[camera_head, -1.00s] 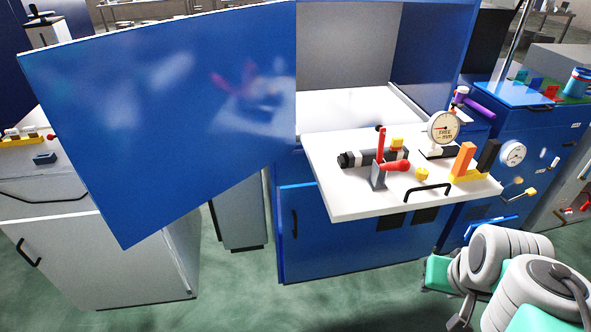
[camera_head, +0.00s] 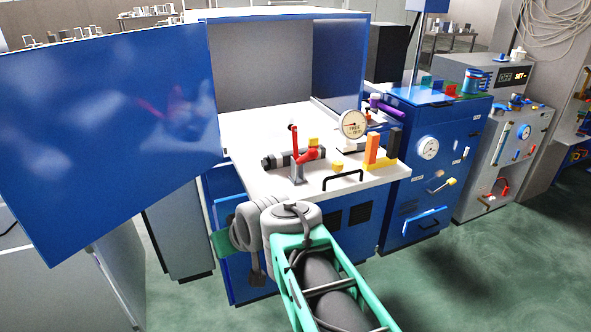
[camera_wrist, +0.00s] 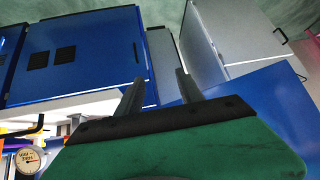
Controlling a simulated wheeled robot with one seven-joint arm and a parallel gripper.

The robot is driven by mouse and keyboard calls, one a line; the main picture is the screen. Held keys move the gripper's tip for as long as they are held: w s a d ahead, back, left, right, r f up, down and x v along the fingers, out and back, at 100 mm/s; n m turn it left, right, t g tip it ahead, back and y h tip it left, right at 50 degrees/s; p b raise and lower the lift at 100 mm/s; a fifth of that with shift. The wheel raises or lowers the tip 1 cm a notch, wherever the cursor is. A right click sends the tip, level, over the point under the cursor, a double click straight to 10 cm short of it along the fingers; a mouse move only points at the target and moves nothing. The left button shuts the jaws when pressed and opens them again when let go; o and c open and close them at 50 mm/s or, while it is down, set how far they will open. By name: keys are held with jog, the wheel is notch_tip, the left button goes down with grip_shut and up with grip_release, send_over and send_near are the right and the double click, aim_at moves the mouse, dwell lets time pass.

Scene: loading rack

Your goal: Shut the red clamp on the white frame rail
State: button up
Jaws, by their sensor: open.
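The red clamp (camera_head: 297,168) stands on the white pull-out shelf (camera_head: 250,185) of the blue cabinet in the head view. It has a grey base, an upright red lever and a red grip slanting to the right. I cannot make out a separate white frame rail or whether the clamp is closed. My arm reaches up in front of the shelf, and its end is mostly hidden there. In the wrist view my gripper (camera_wrist: 158,88) is open and empty, its two fingers apart. The clamp is not clearly visible in that view.
A dark cylinder (camera_head: 278,160), a dial gauge (camera_head: 353,125), orange and black blocks (camera_head: 371,149) and a black handle (camera_head: 343,180) crowd the shelf. The open blue door (camera_head: 100,140) blocks the left side. Floor is clear at the lower right.

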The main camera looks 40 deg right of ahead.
jog(key=w+d+f+m+t+h+b, duration=0.1)
jog(key=w+d+f+t+b, duration=0.15)
jog(key=d, duration=0.55)
jog(key=m+t+h+b, duration=0.3)
jog(key=m+t+h, duration=0.1)
jog(key=t+h, duration=0.2)
send_near(311, 155)
jog(key=w+d+f, duration=0.1)
jog(key=w+d, duration=0.2)
jog(key=w, duration=0.1)
jog(key=shift+g, duration=0.25)
jog(key=x, duration=0.2)
jog(key=p+x, duration=0.1)
jog(key=x, duration=0.2)
jog(key=p+x, duration=0.1)
jog(key=x, duration=0.1)
jog(key=shift+w+a, duration=0.2)
jog(key=shift+w, duration=0.05)
jog(key=shift+w+d, duration=0.1)
jog(key=shift+w, duration=0.2)
grip_shut()
